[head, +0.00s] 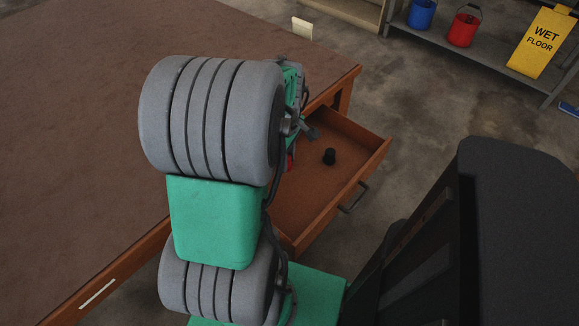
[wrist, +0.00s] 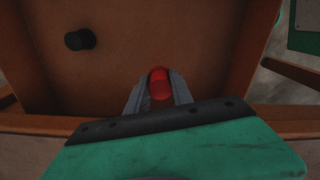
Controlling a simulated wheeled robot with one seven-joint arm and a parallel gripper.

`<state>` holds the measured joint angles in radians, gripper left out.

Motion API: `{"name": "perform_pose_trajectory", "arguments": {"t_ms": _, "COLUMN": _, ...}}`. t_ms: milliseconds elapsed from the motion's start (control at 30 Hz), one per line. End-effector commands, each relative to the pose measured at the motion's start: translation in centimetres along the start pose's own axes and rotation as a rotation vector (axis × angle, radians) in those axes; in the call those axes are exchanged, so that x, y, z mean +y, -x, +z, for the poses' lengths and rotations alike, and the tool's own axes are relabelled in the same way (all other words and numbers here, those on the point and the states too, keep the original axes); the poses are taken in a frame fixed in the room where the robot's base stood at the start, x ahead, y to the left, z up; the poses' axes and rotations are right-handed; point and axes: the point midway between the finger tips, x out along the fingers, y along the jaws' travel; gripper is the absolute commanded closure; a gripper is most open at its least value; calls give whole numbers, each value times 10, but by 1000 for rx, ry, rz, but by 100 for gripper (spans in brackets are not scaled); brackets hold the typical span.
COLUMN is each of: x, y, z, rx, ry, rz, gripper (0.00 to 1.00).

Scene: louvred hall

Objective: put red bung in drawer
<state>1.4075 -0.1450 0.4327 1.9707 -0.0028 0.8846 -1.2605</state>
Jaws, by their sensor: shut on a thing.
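The red bung (wrist: 159,82) is between the fingers of my gripper (wrist: 159,95) in the wrist view, and the gripper is shut on it. In the head view a sliver of the red bung (head: 290,162) shows beside my arm, which hides most of it and the fingertips. The drawer (head: 318,196) is pulled out from the table. My gripper is over the drawer, near one of its walls. I cannot tell whether the bung touches the drawer floor.
A black bung (head: 329,157) lies in the drawer, and it also shows in the wrist view (wrist: 80,40). The drawer has a dark handle (head: 354,197). The brown tabletop (head: 75,110) is mostly bare. A shelf with a blue bucket (head: 421,14), a red bucket (head: 463,29) and a yellow sign (head: 541,42) stands behind.

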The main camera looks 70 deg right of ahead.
Motion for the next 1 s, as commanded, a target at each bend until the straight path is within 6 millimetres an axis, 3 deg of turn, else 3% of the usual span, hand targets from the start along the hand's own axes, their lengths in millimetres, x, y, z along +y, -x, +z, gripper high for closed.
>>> {"name": "perform_pose_trajectory", "arguments": {"t_ms": 33, "x": 8, "y": -15, "z": -2, "rx": -1, "ry": -1, "rz": -4, "gripper": 100}}
{"name": "perform_pose_trajectory", "arguments": {"t_ms": 200, "x": 27, "y": -34, "z": -6, "rx": 0, "ry": -1, "rz": 0, "gripper": 100}}
{"name": "perform_pose_trajectory", "arguments": {"t_ms": 433, "x": 32, "y": -68, "z": -8, "rx": -1, "ry": -1, "rz": -2, "gripper": 100}}
{"name": "perform_pose_trajectory", "arguments": {"t_ms": 800, "x": 32, "y": -74, "z": -8, "rx": 0, "ry": -1, "rz": 1, "gripper": 100}}
{"name": "perform_pose_trajectory", "arguments": {"t_ms": 833, "x": 33, "y": -74, "z": -8, "rx": 0, "ry": -1, "rz": 1, "gripper": 72}}
{"name": "perform_pose_trajectory", "arguments": {"t_ms": 1000, "x": 32, "y": -74, "z": -8, "rx": 0, "ry": -1, "rz": 1, "gripper": 58}}
